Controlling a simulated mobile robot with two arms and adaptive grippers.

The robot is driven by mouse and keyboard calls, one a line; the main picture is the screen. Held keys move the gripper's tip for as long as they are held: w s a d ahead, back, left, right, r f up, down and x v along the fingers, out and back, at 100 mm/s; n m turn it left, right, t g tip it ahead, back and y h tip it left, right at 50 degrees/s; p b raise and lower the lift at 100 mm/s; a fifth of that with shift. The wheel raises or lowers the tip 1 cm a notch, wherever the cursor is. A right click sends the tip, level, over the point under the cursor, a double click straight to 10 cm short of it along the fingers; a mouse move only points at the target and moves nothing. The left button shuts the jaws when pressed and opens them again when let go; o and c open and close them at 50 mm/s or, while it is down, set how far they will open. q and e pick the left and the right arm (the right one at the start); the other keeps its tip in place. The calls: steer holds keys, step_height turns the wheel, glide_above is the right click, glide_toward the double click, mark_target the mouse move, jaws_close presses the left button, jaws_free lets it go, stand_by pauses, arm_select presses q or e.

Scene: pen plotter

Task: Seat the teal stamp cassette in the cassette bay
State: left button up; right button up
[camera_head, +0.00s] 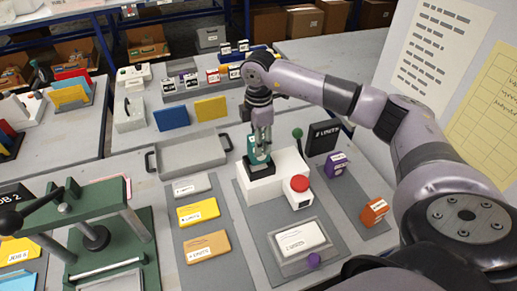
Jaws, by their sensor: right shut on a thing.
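The teal stamp cassette (252,147) is between the fingers of my right gripper (261,156), which is shut on it and points down. The cassette is at the top of the left part of a white machine (264,190) with a red button (300,183). The bay is largely hidden by the cassette and fingers; I cannot tell whether the cassette is fully down in it. My left gripper is not in view.
A green-balled lever (297,133) and black sign (322,137) stand behind the machine. Purple (336,165) and orange (375,211) cassettes lie to its right. An empty grey tray (190,153) and green press (97,205) are left.

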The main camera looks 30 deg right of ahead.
step_height(320, 180, down, 4)
steer(key=shift+f+p, duration=0.1)
steer(key=shift+p, duration=0.4)
steer(key=shift+f, duration=0.4)
steer(key=shift+f, duration=0.1)
steer(key=o, duration=1.2)
